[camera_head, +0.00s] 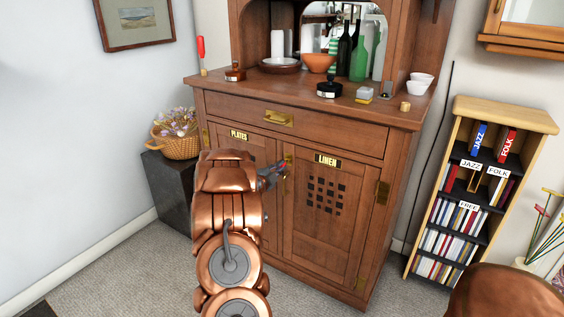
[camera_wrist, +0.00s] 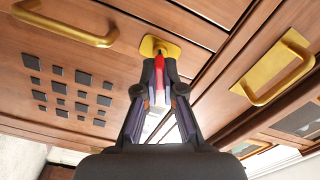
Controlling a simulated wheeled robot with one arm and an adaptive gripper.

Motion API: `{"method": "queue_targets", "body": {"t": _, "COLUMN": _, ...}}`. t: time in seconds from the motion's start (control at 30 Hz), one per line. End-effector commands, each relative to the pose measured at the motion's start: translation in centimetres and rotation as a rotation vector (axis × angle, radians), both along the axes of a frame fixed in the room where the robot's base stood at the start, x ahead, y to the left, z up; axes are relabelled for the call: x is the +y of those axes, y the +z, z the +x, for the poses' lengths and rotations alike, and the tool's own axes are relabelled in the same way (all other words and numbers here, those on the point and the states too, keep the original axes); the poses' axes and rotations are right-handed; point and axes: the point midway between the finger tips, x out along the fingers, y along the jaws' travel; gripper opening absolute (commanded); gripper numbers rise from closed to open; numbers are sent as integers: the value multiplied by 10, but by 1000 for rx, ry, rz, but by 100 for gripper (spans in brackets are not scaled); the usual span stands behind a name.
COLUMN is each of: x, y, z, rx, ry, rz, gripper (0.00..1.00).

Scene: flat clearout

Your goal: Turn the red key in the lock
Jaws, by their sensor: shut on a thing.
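The red key (camera_wrist: 160,62) sits at the brass lock plate (camera_wrist: 158,46) on the wooden cabinet in the wrist view. My gripper (camera_wrist: 160,75) is shut on the key, its two dark fingers meeting around it. In the head view, my gripper (camera_head: 274,176) is at the inner edge of the door labelled LINEN (camera_head: 316,190). A small bit of red shows at its tips there. My fingers hide most of the key, so its angle in the lock is hard to tell. Both cabinet doors look shut.
Brass handles (camera_wrist: 270,75) stand out from the cabinet front on both sides of my gripper in the wrist view. Bottles (camera_head: 358,58) and bowls stand on the cabinet top. A bookshelf (camera_head: 470,190) is at right, and a dark stand with a basket (camera_head: 178,146) at left.

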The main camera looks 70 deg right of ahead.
Motion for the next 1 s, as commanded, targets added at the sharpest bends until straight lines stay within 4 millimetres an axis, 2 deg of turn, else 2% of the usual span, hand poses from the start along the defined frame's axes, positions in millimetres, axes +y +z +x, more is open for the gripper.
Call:
{"method": "queue_targets", "body": {"t": 0.43, "x": 0, "y": 2, "z": 0, "rx": 122, "ry": 0, "rz": 26, "gripper": 0}}
{"method": "queue_targets", "body": {"t": 1.0, "x": 0, "y": 1, "z": 0, "rx": 163, "ry": 1, "rz": 36, "gripper": 0}}
